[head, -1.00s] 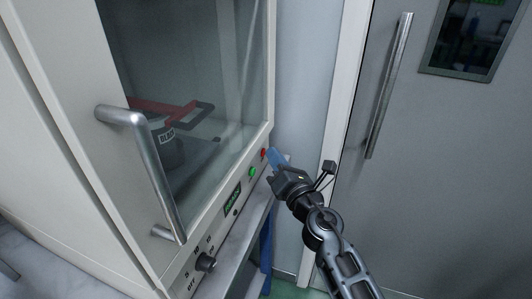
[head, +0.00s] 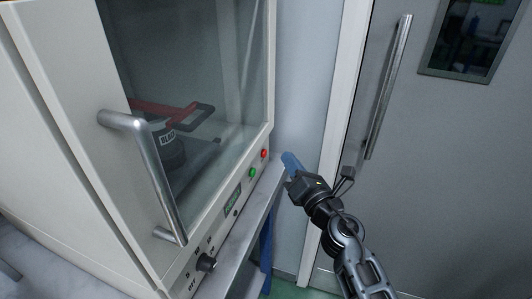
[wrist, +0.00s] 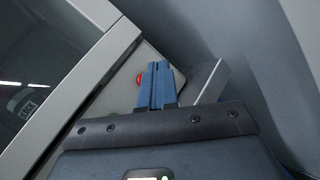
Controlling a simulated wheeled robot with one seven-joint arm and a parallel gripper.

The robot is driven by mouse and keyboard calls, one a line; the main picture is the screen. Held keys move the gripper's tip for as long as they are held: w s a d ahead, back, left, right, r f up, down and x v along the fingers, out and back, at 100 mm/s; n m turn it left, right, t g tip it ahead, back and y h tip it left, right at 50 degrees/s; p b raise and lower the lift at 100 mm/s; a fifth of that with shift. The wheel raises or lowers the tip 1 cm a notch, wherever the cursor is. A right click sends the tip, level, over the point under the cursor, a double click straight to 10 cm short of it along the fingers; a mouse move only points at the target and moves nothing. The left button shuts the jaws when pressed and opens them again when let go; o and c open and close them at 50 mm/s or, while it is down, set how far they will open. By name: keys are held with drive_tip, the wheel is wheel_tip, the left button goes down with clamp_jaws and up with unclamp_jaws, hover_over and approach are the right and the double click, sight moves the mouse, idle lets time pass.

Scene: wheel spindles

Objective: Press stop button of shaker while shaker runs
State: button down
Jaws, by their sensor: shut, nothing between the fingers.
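The shaker (head: 85,120) is a large cream cabinet with a glass front and a steel handle. On its lower front panel are a red button (head: 264,154), a green button (head: 252,172), a small display and a dial. The red button also shows in the wrist view (wrist: 139,80), just left of my fingertips. My gripper (head: 290,160) is shut and empty, with blue fingers side by side. In the head view its tips are to the right of the red button and apart from it. Inside, a dark labelled vessel (head: 168,148) sits by a red clamp.
A steel handle (head: 140,150) juts out from the shaker's glass front. A grey door (head: 450,160) with a long handle stands at the right. A narrow ledge (head: 240,232) runs below the panel.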

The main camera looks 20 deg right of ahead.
drive_tip(key=shift+s+d, duration=0.8)
drive_tip(key=shift+d, duration=0.3)
drive_tip(key=s+a+f+m+g+h, duration=0.1)
drive_tip(key=s+f+m, duration=0.2)
drive_tip(key=s+m, duration=0.7)
drive_tip(key=s+a+f+m, duration=0.2)
drive_tip(key=s+f+m, duration=0.15)
drive_tip(key=s, duration=1.25)
drive_tip(key=s+d+r+m+g+h, duration=0.1)
drive_tip(key=s+r+m, duration=0.3)
drive_tip(key=s+m, duration=0.4)
drive_tip(key=s+d+r+m+g+h, duration=0.1)
drive_tip(key=s+r+m, duration=0.3)
drive_tip(key=s+m, duration=0.5)
drive_tip(key=s+g, duration=0.1)
drive_tip(key=s, duration=0.4)
drive_tip(key=shift+r+g, duration=0.3)
